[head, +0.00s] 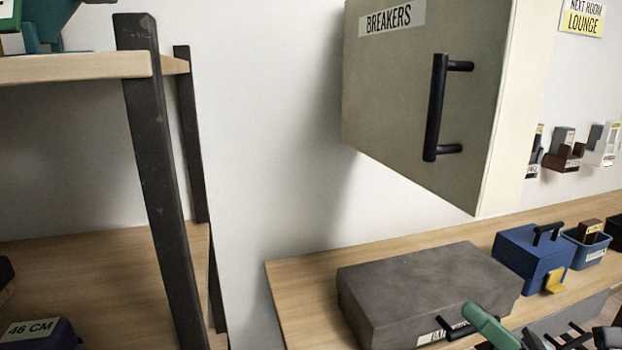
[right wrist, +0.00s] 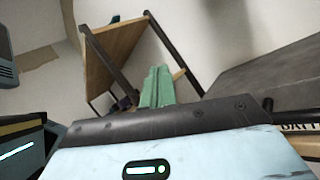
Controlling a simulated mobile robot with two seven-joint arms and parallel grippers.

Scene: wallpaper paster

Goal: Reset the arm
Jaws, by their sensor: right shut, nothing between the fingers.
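My right gripper (head: 478,314) is at the lower right of the head view, in front of the grey box on the counter. Its green fingers show in the right wrist view (right wrist: 157,86). They are pressed together with nothing between them and point toward the shelf rack. My left gripper is in neither view.
A wooden counter (head: 300,290) carries a grey box (head: 420,285) with a black handle, a blue box (head: 528,256) and a small blue bin (head: 588,248). A closed breaker cabinet (head: 420,100) hangs above. A shelf rack (head: 160,180) stands left, with bare wall between.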

